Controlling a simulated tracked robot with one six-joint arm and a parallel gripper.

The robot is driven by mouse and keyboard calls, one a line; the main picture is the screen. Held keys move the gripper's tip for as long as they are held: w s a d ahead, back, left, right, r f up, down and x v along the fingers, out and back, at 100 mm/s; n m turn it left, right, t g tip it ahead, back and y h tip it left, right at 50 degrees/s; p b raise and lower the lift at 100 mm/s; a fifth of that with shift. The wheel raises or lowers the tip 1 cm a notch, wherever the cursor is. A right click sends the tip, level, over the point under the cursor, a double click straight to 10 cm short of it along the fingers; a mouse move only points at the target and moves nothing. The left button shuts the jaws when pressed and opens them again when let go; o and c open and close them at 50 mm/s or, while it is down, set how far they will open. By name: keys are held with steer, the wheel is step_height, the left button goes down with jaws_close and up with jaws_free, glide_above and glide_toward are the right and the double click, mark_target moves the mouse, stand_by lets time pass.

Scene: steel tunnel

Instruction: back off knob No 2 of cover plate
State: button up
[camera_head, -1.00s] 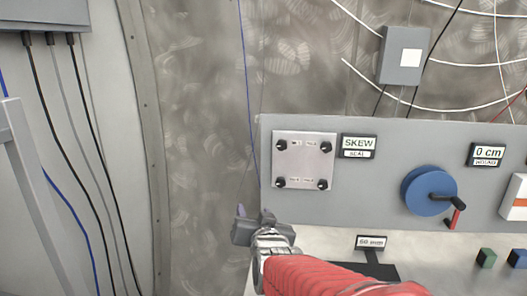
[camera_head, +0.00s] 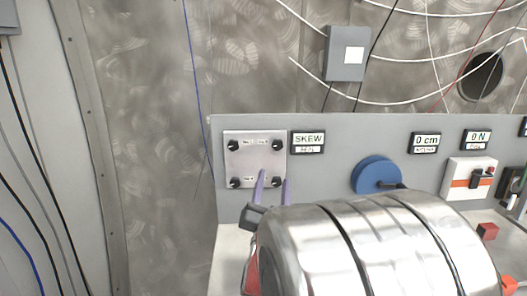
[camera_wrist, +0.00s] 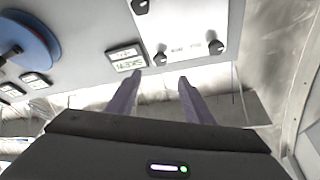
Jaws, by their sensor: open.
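The cover plate (camera_head: 255,163) is a pale square on the grey panel, with a black knob near each corner. Its small labels are hard to read; the upper right knob (camera_head: 278,145) looks to be No 2. My gripper (camera_head: 273,183) is open and empty, its two purple fingers overlapping the plate's lower right part in the head view. In the upside-down wrist view, the gripper (camera_wrist: 160,80) points at the plate (camera_wrist: 182,22). The knob nearest the SKEW sign (camera_wrist: 161,55) lies between the lines of the fingers, beyond their tips. I see no contact.
The SKEW sign (camera_head: 308,142) sits right of the plate. A blue handwheel (camera_head: 374,173) is farther right, partly behind my arm. Beyond it are a 0 cm display (camera_head: 425,142) and a white switch box (camera_head: 468,180). Bare wall lies left of the panel.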

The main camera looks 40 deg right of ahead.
mark_target(277, 147)
steer(key=x, duration=1.3)
steer(key=shift+w+d+r, duration=0.2)
steer(key=shift+w+d, duration=0.05)
steer(key=shift+d, duration=0.05)
steer(key=shift+c, duration=0.2)
steer(key=c, duration=0.9)
steer(key=shift+a, duration=0.25)
steer(key=shift+c, duration=0.5)
steer(key=shift+d, duration=0.2)
